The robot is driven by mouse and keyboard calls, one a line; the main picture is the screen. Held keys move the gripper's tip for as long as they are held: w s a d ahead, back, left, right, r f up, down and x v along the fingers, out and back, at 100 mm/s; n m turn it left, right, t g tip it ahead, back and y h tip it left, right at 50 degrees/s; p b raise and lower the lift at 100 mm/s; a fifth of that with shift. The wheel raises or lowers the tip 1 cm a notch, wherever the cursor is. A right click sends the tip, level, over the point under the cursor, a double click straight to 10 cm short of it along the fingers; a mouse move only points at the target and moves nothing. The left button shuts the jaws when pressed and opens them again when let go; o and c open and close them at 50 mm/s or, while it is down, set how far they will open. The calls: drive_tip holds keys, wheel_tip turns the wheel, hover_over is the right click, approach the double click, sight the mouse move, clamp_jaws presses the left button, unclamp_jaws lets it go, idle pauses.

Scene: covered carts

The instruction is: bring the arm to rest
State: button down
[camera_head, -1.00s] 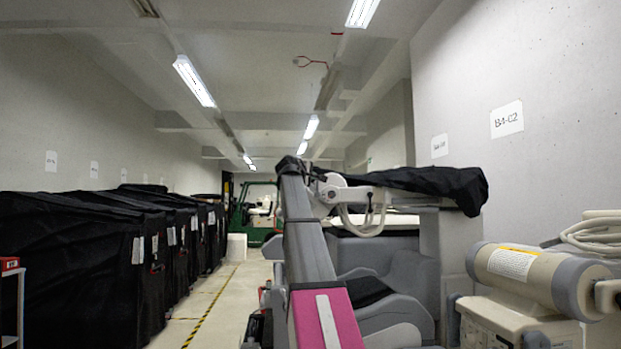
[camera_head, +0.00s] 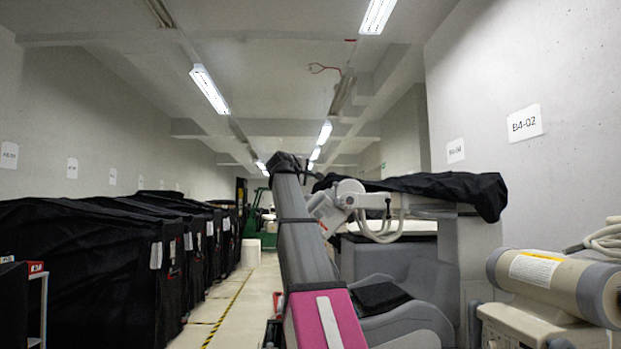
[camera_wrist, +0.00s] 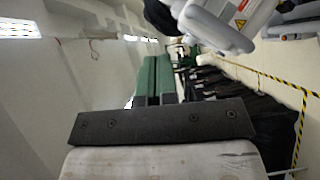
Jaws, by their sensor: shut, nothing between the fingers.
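My arm rises through the middle of the head view as a grey link with a magenta panel, ending in a dark joint. My gripper is not visible in the head view. In the wrist view, my gripper (camera_wrist: 157,62) shows as two green fingers side by side beyond a dark screwed plate. The fingers are together with nothing held between them. They point down the room and touch nothing that I can see.
Black covered carts (camera_head: 85,260) line the left side. A yellow-black floor stripe (camera_head: 225,315) runs along the aisle. Grey and white equipment with a black cover (camera_head: 440,188) stands close right of my arm. A beige cylinder (camera_head: 545,280) is at the right. A green vehicle (camera_head: 251,222) stands far back.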

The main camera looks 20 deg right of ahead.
drive_tip(key=shift+f, duration=0.15)
idle(0.3)
drive_tip(key=w+a+f+m+g+y, duration=0.15)
drive_tip(key=a+f+y, duration=0.25)
drive_tip(key=f, duration=2.1)
drive_tip(key=a+f+g+y, duration=0.3)
drive_tip(key=f, duration=2.3)
drive_tip(key=s+a+f+m+g+y, duration=0.1)
drive_tip(key=s+a+f+y, duration=0.3)
drive_tip(key=f, duration=0.7)
drive_tip(key=s+a+f+m+g+h, duration=0.1)
drive_tip(key=s+f+g, duration=0.1)
drive_tip(key=s+f, duration=0.6)
drive_tip(key=s+a+f+m+g+y, duration=0.1)
drive_tip(key=s+a+f, duration=0.2)
drive_tip(key=s+f, duration=0.4)
drive_tip(key=s+a+f+m+g+y, duration=0.2)
drive_tip(key=s+f, duration=0.6)
drive_tip(key=f, duration=0.4)
drive_tip(key=shift+a, duration=0.6)
drive_tip(key=shift+g, duration=0.25)
